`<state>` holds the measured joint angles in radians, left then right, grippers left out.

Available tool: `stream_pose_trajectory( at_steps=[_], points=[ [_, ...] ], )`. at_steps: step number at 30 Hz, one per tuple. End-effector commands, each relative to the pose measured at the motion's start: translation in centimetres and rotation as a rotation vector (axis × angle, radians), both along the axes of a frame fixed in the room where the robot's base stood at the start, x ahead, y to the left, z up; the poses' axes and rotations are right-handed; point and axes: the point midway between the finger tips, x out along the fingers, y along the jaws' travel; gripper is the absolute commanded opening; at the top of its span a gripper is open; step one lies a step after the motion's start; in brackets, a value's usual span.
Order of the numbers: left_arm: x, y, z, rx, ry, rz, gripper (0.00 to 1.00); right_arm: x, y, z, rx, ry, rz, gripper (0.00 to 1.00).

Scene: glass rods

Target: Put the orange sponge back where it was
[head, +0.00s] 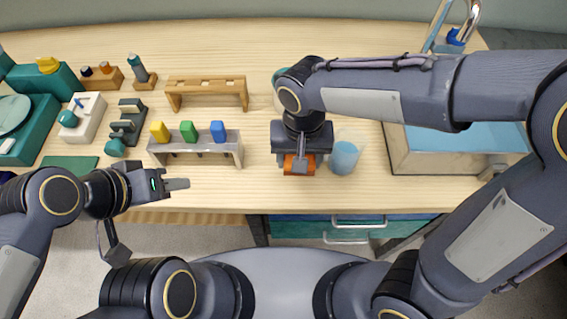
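The orange sponge (299,165) is at the front middle of the table, directly below my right gripper (300,158). The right gripper points down over it and covers part of it. The fingertips are hidden, so I cannot tell whether they grip the sponge or whether it touches the table.
A glass with blue contents (344,157) stands just right of the sponge. A grey rack (205,158) with yellow, green and blue pieces stands to the left, with a wooden rack (207,93) behind it. A sink basin (455,163) is at right. Table between rack and sponge is clear.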

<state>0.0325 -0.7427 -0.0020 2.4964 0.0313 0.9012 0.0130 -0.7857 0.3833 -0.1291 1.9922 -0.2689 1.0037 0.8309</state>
Motion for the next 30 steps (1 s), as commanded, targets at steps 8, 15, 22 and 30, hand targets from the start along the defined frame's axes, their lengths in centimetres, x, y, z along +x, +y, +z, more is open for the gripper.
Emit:
stream_pose_trajectory(
  at_steps=[8, 15, 22, 30],
  points=[
    [0.0, 0.0, 0.2, 0.000, 0.000, 0.000, 0.36, 2.0, 2.4, -4.0, -0.002, 0.002, -0.001, 0.37],
    [0.0, 0.0, 0.2, 0.000, 0.000, 0.000, 0.36, 2.4, 3.0, -6.5, -0.005, 0.004, -0.002, 0.37],
    [0.0, 0.0, 0.1, 0.000, 0.000, 0.000, 0.36, 2.5, 3.0, -8.0, -0.001, 0.000, -0.002, 0.37],
    [0.0, 0.0, -0.2, 0.000, 0.000, 0.000, 0.36, 2.5, 3.0, -8.3, -0.001, 0.000, -0.002, 0.37]
  ],
)
